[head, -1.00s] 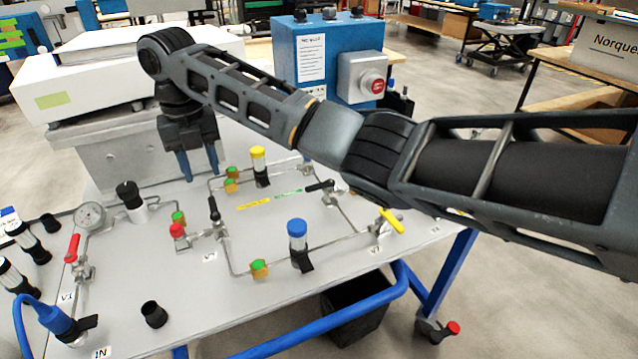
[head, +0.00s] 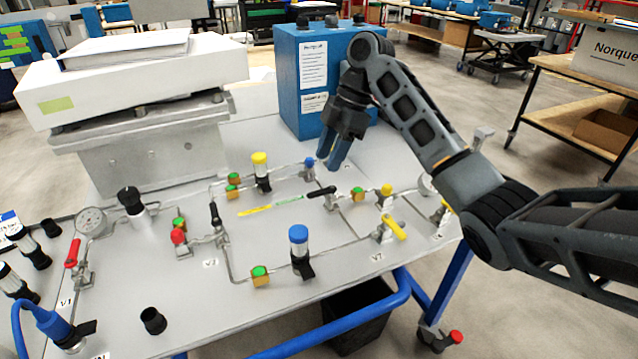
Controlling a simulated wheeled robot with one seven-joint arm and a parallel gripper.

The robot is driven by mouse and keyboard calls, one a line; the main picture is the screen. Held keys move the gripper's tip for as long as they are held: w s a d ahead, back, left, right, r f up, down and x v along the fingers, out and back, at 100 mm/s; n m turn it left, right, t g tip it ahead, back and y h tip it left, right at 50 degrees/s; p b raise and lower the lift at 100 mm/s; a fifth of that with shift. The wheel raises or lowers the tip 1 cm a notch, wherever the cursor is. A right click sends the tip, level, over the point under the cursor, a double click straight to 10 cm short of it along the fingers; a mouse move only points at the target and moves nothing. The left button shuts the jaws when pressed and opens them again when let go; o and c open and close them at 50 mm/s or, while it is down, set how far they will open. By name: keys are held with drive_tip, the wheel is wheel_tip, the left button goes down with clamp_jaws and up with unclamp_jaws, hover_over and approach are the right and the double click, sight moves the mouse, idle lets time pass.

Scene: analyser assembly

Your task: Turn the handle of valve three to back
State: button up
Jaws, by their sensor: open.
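My gripper (head: 332,164), with two blue fingers, is open and points down over the back middle of the panel. Its fingertips are close above and behind a black-handled valve (head: 322,192). A small valve with a blue tip (head: 309,166) is just left of the fingers. Another black handle (head: 215,213) stands upright near the label V2. A red handle (head: 73,252) is by the label V1, and a yellow handle (head: 394,227) is by the label V7. I see no readable label for valve three, so I cannot tell which handle is its own. No handle is between the fingers.
Yellow-capped (head: 260,170) and blue-capped (head: 299,250) cylinders stand up from the piping. A blue box (head: 312,80) stands behind my gripper. A white device (head: 130,75) is at the back left.

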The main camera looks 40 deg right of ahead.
sight(315, 193)
drive_tip(key=shift+s+f, duration=0.1)
drive_tip(key=shift+f, duration=0.1)
drive_tip(key=x, duration=0.7)
drive_tip(key=shift+f, duration=0.15)
clamp_jaws()
